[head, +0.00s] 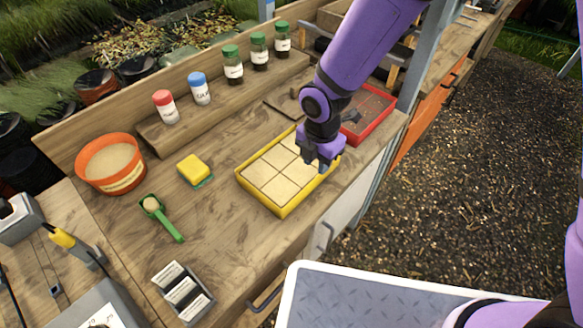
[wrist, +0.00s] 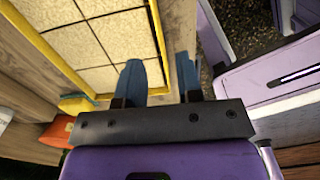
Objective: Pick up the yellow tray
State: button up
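The yellow tray (head: 258,201) lies on the wooden bench with several pale square tiles in it. My gripper (head: 321,163) is at the tray's right-hand side, pointing down and covering part of that edge in the head view. In the wrist view the tray's yellow rim (wrist: 157,32) runs down between the two blue fingers of my gripper (wrist: 160,72). One finger is on the tiled side and the other is outside. The fingers are apart, with gaps visible beside the rim. Whether either finger touches the rim cannot be told.
A red tray (head: 372,128) lies just behind my gripper. A yellow sponge (head: 194,168), green scoop (head: 163,220), orange bucket (head: 110,165) and grey holder (head: 184,293) stand to the left. Jars (head: 233,65) line the back shelf. Bare bench lies in front of the yellow tray.

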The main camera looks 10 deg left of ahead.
aim_at(314, 179)
jog(key=shift+s+a+f, duration=0.1)
jog(key=shift+a+f, duration=0.05)
jog(key=shift+f, duration=3.1)
grip_shut()
